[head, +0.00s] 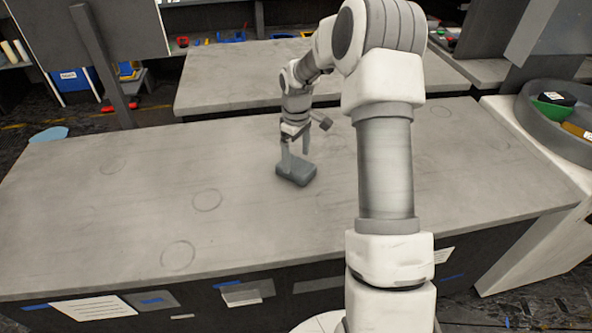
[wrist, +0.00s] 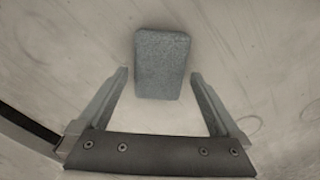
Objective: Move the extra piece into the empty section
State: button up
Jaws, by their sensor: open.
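A grey, rough-surfaced block (head: 296,173) lies flat on the near table, left of my arm in the head view. It shows whole in the wrist view (wrist: 162,62), with its lower part between the fingertips in the picture. My gripper (head: 296,158) is open and points down over the block. In the wrist view my gripper (wrist: 159,74) has a finger on each side, with a gap between each finger and the block. Whether the fingertips are at the block's height is unclear. A round grey bin (head: 530,118) at the right edge holds a green piece (head: 551,109) and others, partly cut off.
The near table (head: 110,215) is otherwise bare, with faint ring marks. A second table (head: 230,75) stands behind it. A blue box (head: 75,78) and a dark post (head: 105,60) are at the back left. A light blue disc (head: 48,134) shows by the left edge.

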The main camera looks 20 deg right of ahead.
aim_at(296, 165)
notch_tip(296, 165, down, 4)
jog(key=shift+w+f, duration=0.1)
jog(key=c, duration=1.3)
jog(key=shift+r, duration=0.2)
jog(key=shift+c, duration=0.2)
